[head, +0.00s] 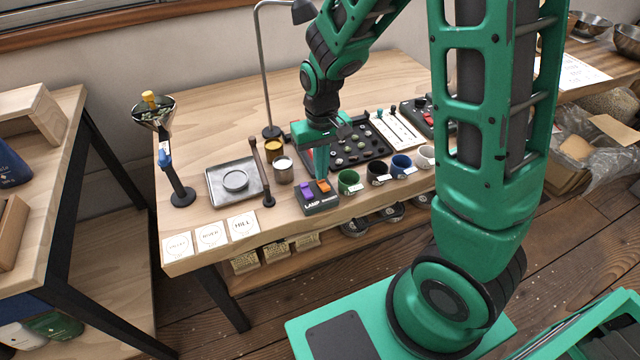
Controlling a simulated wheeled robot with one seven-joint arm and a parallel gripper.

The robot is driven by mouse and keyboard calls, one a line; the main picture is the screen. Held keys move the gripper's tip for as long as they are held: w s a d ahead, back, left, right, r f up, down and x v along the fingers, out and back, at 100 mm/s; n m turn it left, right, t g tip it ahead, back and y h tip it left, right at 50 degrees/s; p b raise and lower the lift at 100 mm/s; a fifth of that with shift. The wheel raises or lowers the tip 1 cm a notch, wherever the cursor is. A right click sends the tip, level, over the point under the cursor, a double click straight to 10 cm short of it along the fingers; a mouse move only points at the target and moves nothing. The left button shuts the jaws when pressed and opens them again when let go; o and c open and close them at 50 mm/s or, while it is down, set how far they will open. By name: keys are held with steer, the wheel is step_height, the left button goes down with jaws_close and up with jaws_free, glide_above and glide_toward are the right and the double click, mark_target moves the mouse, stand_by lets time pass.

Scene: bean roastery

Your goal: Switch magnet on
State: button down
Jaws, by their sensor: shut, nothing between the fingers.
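A small dark switch box (320,203) sits near the front edge of the wooden table. It has a purple rocker (306,190) on the left and an orange rocker (323,186) on the right. The label on its front reads "LAMP" at left; the word at right is too small to read surely. My gripper (322,178) is shut and empty, pointing down with its green fingertips right at or just above the back of the orange rocker. I cannot tell whether they touch it, nor which way the rockers are tipped.
Several cups, one of them green (349,182), stand right of the box. A dark upright post (266,175) and metal tins (283,170) stand left and behind. A black tray (370,150) lies behind my gripper.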

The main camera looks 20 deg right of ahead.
step_height(320, 180, up, 6)
steer(key=shift+r, duration=0.2)
stand_by(0.6)
stand_by(0.3)
steer(key=s+d+r+m, duration=0.3)
steer(key=s+d+r, duration=0.3)
steer(key=s+d, duration=0.4)
steer(key=s+d+r+m, duration=0.1)
steer(key=s+d, duration=0.2)
steer(key=s, duration=0.3)
steer(key=s+d+r+m, duration=0.1)
steer(key=s+d+m, duration=0.1)
steer(key=s, duration=0.5)
steer(key=shift+s+d+r, duration=0.2)
steer(key=shift+d+r, duration=0.1)
steer(key=shift+d, duration=0.6)
steer(key=shift+w+f, duration=0.25)
steer(key=shift+w, duration=0.4)
